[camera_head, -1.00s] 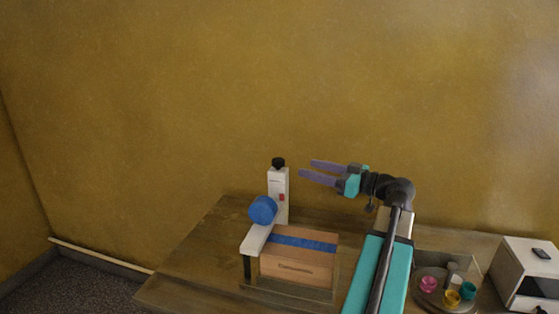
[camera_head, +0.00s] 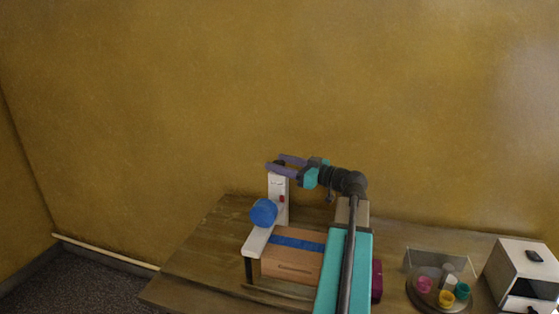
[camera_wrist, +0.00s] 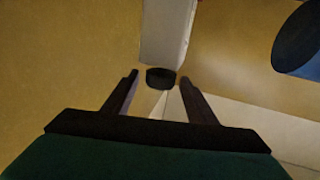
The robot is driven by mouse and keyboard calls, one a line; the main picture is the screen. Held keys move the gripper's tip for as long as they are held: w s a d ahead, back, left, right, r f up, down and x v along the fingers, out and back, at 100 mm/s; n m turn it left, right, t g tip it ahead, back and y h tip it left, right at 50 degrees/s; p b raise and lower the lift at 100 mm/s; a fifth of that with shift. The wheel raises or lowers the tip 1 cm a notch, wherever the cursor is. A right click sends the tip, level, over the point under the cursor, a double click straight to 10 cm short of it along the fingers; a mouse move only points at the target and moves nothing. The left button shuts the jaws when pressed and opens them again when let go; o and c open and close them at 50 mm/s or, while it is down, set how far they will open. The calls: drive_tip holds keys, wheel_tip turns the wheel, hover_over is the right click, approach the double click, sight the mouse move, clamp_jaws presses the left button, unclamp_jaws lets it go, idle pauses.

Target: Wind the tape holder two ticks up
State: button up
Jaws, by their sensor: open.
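The tape holder is a white post (camera_head: 278,190) with a red mark on its face and a blue tape roll (camera_head: 263,212) at its side. The post (camera_wrist: 168,30) and the dark blue roll (camera_wrist: 298,42) also show in the wrist view. A black knob (camera_wrist: 160,78) tops the post and is mostly hidden by the fingers in the head view. My gripper (camera_head: 279,163) is open at the height of the knob. In the wrist view the knob lies between the fingertips, with a gap visible on each side.
A cardboard box (camera_head: 290,264) with a blue tape strip stands beside the holder on the wooden table (camera_head: 200,258). A magenta object (camera_head: 376,281) is partly behind my arm. A round tray (camera_head: 425,302) with several small cups and a white machine (camera_head: 515,272) stand at right.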

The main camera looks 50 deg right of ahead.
drive_tip(key=shift+w+a, duration=0.1)
drive_tip(key=shift+w, duration=0.3)
drive_tip(key=c, duration=1.1)
drive_tip(key=shift+o, duration=0.2)
drive_tip(key=shift+f+n+y+b, duration=0.2)
drive_tip(key=shift+n+y+b, duration=0.3)
drive_tip(key=shift+b, duration=0.7)
drive_tip(key=shift+w+y+b, duration=0.1)
drive_tip(key=shift+y+b, duration=0.3)
drive_tip(key=n+g+y+b, duration=0.1)
drive_tip(key=y+b, duration=0.1)
drive_tip(key=b, duration=0.1)
drive_tip(key=shift+d+n, duration=0.2)
drive_tip(key=shift+n, duration=0.2)
drive_tip(key=n+g+y+b, duration=0.1)
drive_tip(key=n+y+b, duration=0.1)
drive_tip(key=y+b, duration=0.1)
drive_tip(key=shift+g+b, duration=0.3)
drive_tip(key=shift+g, duration=0.1)
drive_tip(key=shift+a+r+n+g+y+b, duration=0.2)
drive_tip(key=shift+n+g+y+b, duration=0.3)
drive_tip(key=shift+y, duration=0.2)
